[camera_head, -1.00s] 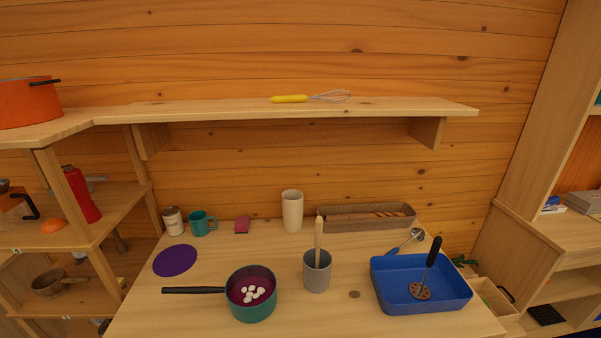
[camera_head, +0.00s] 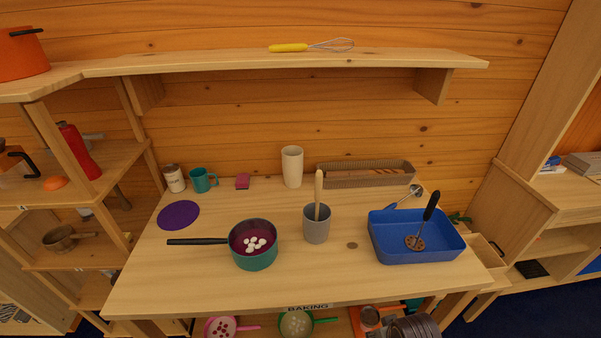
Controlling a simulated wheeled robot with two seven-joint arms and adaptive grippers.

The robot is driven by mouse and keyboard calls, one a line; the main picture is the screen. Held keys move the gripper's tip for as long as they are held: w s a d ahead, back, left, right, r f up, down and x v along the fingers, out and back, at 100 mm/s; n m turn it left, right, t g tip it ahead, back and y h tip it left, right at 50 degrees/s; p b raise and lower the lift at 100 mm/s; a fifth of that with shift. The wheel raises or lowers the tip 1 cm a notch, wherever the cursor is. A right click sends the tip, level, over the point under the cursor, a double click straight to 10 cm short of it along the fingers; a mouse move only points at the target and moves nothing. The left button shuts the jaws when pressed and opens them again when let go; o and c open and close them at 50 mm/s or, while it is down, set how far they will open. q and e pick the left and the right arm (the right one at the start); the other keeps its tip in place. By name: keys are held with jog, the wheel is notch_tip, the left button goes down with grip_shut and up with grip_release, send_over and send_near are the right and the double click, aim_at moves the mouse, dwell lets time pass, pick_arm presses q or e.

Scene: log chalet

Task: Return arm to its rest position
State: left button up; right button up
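Neither of my grippers nor my arms show in the head view. The wooden counter (camera_head: 300,283) fills the middle. On it stand a teal saucepan (camera_head: 257,261) with a black handle and white pieces in dark red contents, and a grey cup (camera_head: 317,228) with a wooden stick-like tool standing in it. A blue tray (camera_head: 400,256) at the right holds a black-handled masher (camera_head: 424,222), which leans with its handle up.
A purple disc (camera_head: 178,215), tin (camera_head: 174,178), teal mug (camera_head: 202,180), pink sponge-like block (camera_head: 242,181), beige tumbler (camera_head: 292,167) and brown basket (camera_head: 366,182) stand farther back. A shelf (camera_head: 230,62) with a yellow-handled whisk (camera_head: 300,47) overhangs. The counter's front strip is clear.

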jog(key=s+d+f+g+b, duration=0.1)
jog(key=s+f+b, duration=0.15)
jog(key=f, duration=1.45)
jog(key=s+d+f+b, duration=0.15)
jog(key=s+f, duration=0.25)
jog(key=f, duration=1.4)
pick_arm(q)
jog(key=w+a+f+b, duration=0.1)
jog(key=a+f+b, duration=0.2)
jog(key=f, duration=0.6)
jog(key=shift+w+a+b, duration=0.2)
jog(key=shift+b, duration=0.6)
pick_arm(e)
jog(key=s+d+f, duration=0.2)
jog(key=s+f, duration=0.7)
jog(key=s+d+f+g, duration=0.1)
jog(key=s+d+f, duration=0.2)
jog(key=s+f, duration=0.6)
jog(key=shift+s+f+n+h, duration=0.3)
jog(key=shift+f, duration=0.2)
pick_arm(q)
jog(key=shift+s+d, duration=0.15)
